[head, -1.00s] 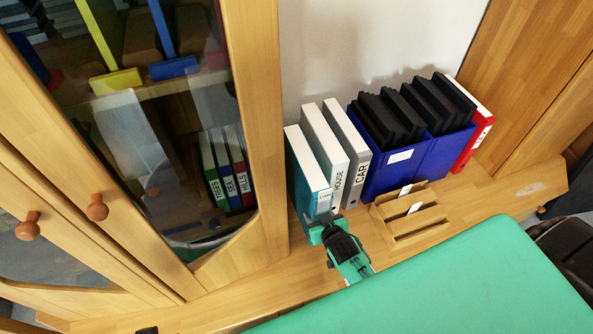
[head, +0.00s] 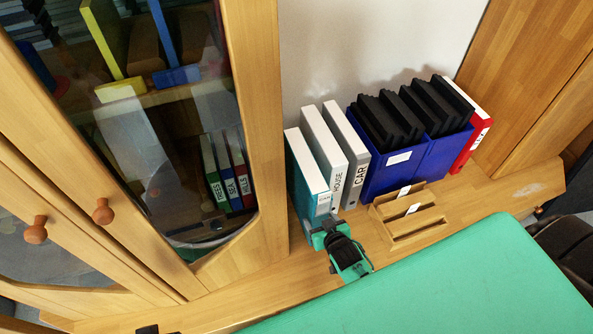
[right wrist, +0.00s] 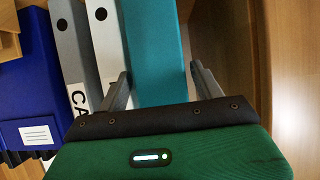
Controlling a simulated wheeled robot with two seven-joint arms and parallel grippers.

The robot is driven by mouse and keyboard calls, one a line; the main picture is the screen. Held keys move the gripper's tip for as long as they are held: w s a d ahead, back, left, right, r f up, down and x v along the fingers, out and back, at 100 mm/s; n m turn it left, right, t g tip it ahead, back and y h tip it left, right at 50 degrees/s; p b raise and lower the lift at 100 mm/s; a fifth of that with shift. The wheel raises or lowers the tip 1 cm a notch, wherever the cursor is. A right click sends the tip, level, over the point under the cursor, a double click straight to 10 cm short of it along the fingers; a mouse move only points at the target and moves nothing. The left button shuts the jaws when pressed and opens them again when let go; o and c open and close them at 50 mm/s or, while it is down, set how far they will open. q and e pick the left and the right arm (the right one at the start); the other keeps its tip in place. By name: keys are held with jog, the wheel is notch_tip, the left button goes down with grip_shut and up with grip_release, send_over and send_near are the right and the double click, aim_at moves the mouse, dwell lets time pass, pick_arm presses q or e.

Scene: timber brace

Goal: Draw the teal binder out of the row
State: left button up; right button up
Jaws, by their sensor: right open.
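The teal binder (head: 309,190) stands upright at the left end of the row, against the white-and-grey HOUSE binder (head: 330,160). My right gripper (head: 322,228) is at the lower front of the teal binder's spine. In the right wrist view the teal binder (right wrist: 154,50) runs between the two spread fingers of my open right gripper (right wrist: 163,85). One finger overlaps the neighbouring binder's edge in that picture; the other is on the free side. I cannot tell whether either finger touches the binder. My left gripper is not in view.
The grey CAR binder (head: 352,150), blue magazine files (head: 398,178) and a red binder (head: 474,140) continue the row. A wooden letter holder (head: 408,215) stands in front. A glass-door cabinet (head: 262,150) is close on the left. A green surface (head: 440,280) fills the lower right.

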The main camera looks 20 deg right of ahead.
jog(key=p+v, duration=0.4)
jog(key=v, duration=0.2)
dwell(0.3)
dwell(0.4)
